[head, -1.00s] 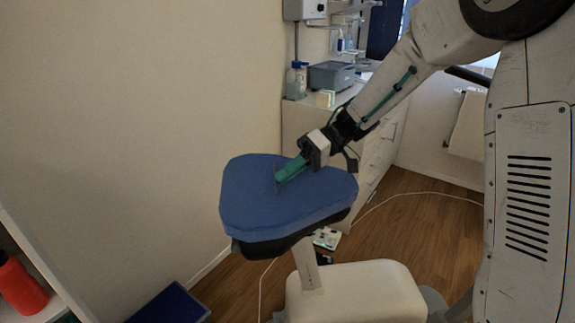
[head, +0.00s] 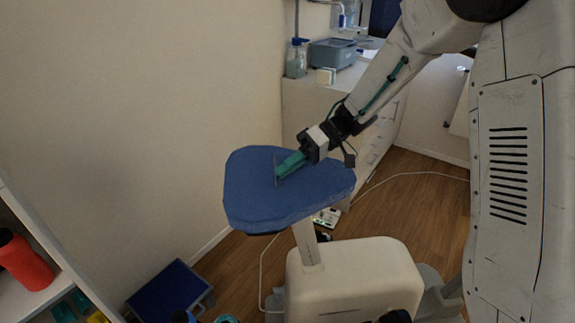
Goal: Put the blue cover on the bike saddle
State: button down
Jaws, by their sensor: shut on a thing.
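The blue cover (head: 250,195) lies over the top of the bike saddle, rounded and wide towards the left. Its side hangs down around the saddle's near edge. Only a thin dark strip of the saddle (head: 264,233) shows below it; the rest is hidden. My gripper (head: 281,172), with teal fingers, reaches in from the upper right and is shut on the cover at its top, near the middle. The fingertips partly hide the pinched spot.
The saddle post stands on a cream bike body (head: 355,275). A wall is close on the left. A shelf with a red bottle (head: 24,262) is at lower left, near a blue step stool (head: 168,292). A counter with a grey bin (head: 333,53) is behind. A white cable crosses the floor.

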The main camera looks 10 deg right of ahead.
jog(key=c, duration=1.3)
grip_release()
jog(key=shift+v, duration=3.9)
